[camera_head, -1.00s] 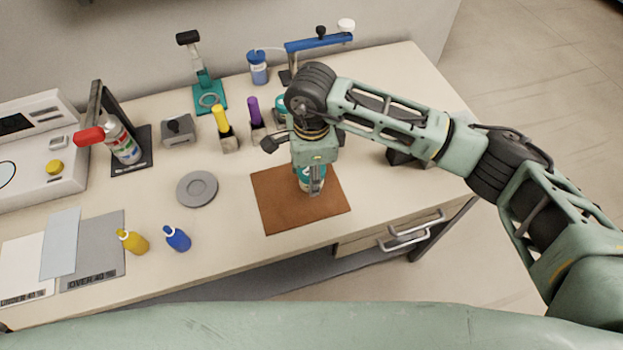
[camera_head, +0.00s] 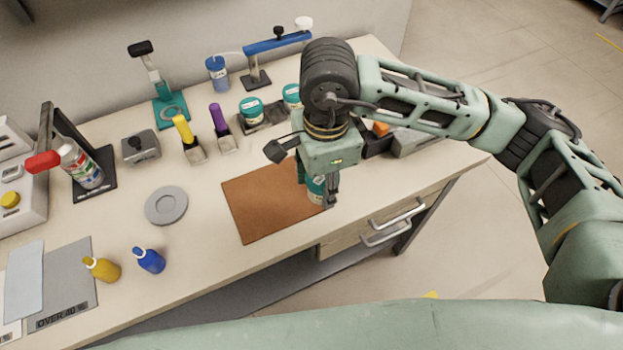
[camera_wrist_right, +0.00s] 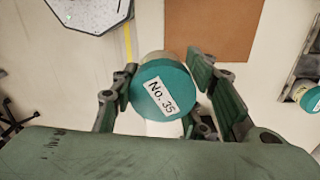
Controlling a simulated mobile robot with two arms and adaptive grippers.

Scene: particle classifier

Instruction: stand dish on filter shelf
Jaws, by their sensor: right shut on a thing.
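My right gripper (camera_head: 318,196) is shut on a teal-lidded jar (camera_head: 316,188) near the right edge of the brown mat (camera_head: 262,208). In the right wrist view the jar's lid (camera_wrist_right: 161,90) reads "No. 35" and sits between the fingers, with the mat (camera_wrist_right: 216,28) beside it. I cannot tell how high the jar is held. A grey round dish (camera_head: 155,212) lies flat on the table left of the mat, away from the gripper. No shelf can be clearly made out; part of the table's right side is hidden by my arm. My left gripper is not in view.
Two more teal-lidded jars (camera_head: 251,107) stand in a holder behind the mat. Yellow and purple tools (camera_head: 218,118), a teal stand (camera_head: 170,110) and a spray bottle (camera_head: 80,165) stand at the back and left. Small yellow and blue bottles (camera_head: 150,261) are at the front left.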

